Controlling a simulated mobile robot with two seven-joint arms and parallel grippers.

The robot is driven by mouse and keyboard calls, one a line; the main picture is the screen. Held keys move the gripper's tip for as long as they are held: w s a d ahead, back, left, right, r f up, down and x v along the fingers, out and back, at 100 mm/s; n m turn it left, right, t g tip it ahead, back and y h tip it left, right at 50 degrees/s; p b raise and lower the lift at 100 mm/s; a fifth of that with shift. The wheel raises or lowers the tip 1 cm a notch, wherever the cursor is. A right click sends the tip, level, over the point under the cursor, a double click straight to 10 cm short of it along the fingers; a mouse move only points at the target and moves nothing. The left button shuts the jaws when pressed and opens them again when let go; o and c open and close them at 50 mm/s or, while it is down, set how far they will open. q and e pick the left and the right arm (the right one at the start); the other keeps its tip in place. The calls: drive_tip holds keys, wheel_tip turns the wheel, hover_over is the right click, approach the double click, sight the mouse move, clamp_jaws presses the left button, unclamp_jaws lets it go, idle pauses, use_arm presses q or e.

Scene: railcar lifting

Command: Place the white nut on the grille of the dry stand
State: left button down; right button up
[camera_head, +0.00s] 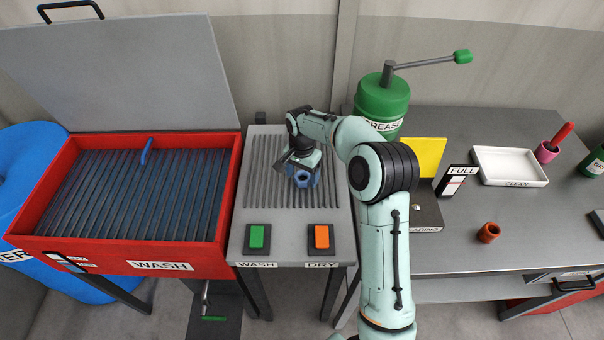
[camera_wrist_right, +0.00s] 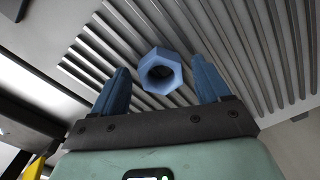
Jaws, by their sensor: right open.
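A blue hexagonal nut (camera_wrist_right: 160,72) with a round hole lies over the ribbed metal grille (camera_wrist_right: 105,62); it looks blue, and I see no white nut. In the head view the nut (camera_head: 302,179) is low on the grille (camera_head: 265,165) of the stand with the WASH and DRY buttons. My right gripper (camera_wrist_right: 160,88) is open, with one blue finger on each side of the nut and gaps between. In the head view the right gripper (camera_head: 301,168) reaches down at the grille, partly hiding it. My left gripper is out of view.
A green WASH button (camera_head: 257,237) and orange DRY button (camera_head: 321,237) sit at the stand's front. The red wash basin (camera_head: 228,190) is left. On the right table are a green grease pump (camera_head: 383,97), white CLEAN tray (camera_head: 510,183) and orange-brown ring (camera_head: 488,232).

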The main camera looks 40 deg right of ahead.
sight(302, 177)
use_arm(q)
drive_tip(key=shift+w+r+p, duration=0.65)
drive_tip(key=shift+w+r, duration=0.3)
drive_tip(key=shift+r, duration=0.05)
use_arm(e)
wheel_tip(302, 177, up, 12)
drive_tip(key=shift+r, duration=0.15)
